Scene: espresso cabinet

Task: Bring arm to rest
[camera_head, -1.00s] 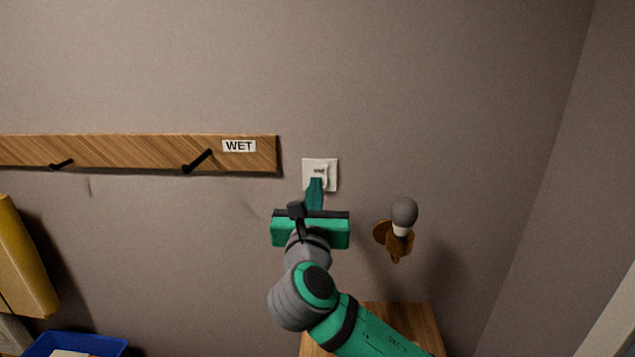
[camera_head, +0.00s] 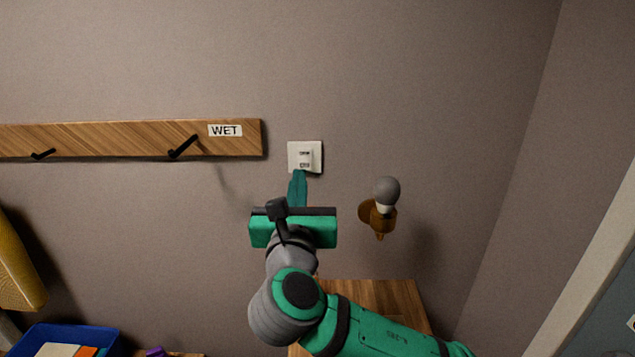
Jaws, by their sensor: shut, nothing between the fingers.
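My arm reaches up from the lower right toward the wall, in green and grey. My gripper (camera_head: 298,182) is at its end, just below a white wall switch plate (camera_head: 305,157). The fingers show as one narrow teal shape, shut and holding nothing. The fingertips overlap the plate's lower edge in the picture; I cannot tell whether they touch it. The wide green gripper body hides the wall behind it.
A wall lamp with a grey bulb (camera_head: 386,190) sticks out right of my gripper. A wooden hook rail (camera_head: 120,139) marked WET is at left. Below are a wooden top (camera_head: 385,297), a blue bin (camera_head: 75,337) and a hanging yellow thing (camera_head: 15,265). Open wall lies above.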

